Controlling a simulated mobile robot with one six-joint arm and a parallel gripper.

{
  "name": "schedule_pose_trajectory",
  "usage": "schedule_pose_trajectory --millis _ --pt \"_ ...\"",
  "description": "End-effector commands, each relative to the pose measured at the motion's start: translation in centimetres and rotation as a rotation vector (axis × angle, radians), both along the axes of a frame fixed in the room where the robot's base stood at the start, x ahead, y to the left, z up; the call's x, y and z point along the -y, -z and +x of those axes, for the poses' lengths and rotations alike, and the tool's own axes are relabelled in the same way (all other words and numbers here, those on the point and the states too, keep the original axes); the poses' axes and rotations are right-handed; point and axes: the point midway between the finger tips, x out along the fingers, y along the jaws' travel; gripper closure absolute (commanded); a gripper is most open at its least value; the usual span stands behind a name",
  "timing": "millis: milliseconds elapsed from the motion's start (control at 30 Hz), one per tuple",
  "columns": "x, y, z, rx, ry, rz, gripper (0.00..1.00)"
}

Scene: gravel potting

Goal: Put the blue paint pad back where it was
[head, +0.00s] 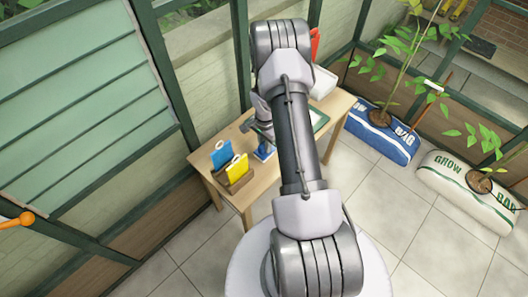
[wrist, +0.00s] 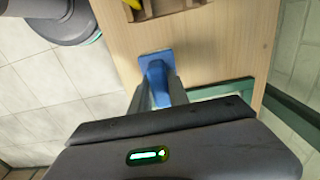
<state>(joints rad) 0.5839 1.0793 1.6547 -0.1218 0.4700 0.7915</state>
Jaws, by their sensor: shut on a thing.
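The blue paint pad (wrist: 156,62) is between the two fingers of my gripper (wrist: 158,88) in the wrist view, with its flat end beyond the fingertips. My gripper is shut on it over the wooden table. In the head view the blue pad (head: 265,152) shows low by the tabletop, right of the holder, and my gripper (head: 262,135) is partly hidden by my arm. I cannot tell whether the pad touches the table.
A wooden holder (head: 236,184) with a yellow piece (head: 237,167) and a blue piece (head: 222,153) stands at the table's (head: 207,168) left end. A green-edged item (head: 321,121) lies to the right. Grow bags (head: 381,135) stand on the floor beyond.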

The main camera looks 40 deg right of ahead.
Motion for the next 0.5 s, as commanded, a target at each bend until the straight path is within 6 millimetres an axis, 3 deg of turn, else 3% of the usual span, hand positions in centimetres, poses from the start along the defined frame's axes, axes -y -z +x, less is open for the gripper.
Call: schedule_pose_trajectory --millis 233,500 --pt "0.1 3.7 0.4 -0.001 0.0 0.001 1.0" --pt "0.1 3.6 0.4 0.0 0.0 0.0 1.0"
